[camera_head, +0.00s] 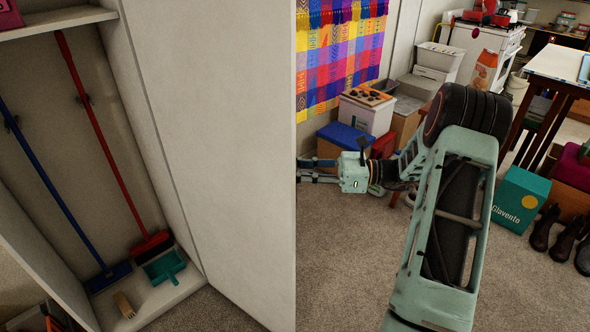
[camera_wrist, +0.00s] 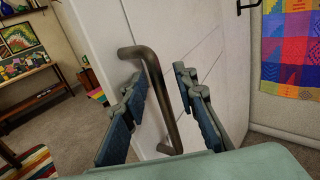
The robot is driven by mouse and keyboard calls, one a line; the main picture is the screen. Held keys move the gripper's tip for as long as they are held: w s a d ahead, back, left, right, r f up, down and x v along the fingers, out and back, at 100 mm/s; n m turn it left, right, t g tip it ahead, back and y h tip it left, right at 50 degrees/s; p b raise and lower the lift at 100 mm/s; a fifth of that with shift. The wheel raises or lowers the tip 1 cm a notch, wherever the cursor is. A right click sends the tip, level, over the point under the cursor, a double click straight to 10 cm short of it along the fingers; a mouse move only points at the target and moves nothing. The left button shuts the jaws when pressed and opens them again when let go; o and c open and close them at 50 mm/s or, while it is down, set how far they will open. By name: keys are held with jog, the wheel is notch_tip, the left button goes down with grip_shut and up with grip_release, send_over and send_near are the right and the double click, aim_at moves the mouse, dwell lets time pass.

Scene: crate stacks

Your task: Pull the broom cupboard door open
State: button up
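The broom cupboard door (camera_head: 230,150) is a tall white panel and stands well open in the head view. The cupboard's inside (camera_head: 60,150) shows to its left. In the wrist view the door (camera_wrist: 205,35) carries a dark bar handle (camera_wrist: 166,112). My gripper (camera_head: 306,171) is at the far side of the door, its fingertips partly hidden by the door's edge. In the wrist view my gripper (camera_wrist: 159,82) is open, one finger on each side of the handle. I see gaps between the fingers and the bar.
A blue broom (camera_head: 55,195) and a red broom (camera_head: 105,140) lean inside the cupboard, with a teal dustpan (camera_head: 163,267) on its floor. Boxes (camera_head: 367,112) stand along the wall behind my gripper. A teal carton (camera_head: 518,198) stands right of my arm. Carpet (camera_head: 345,260) near the door is clear.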

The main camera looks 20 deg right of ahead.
jog(key=v, duration=1.2)
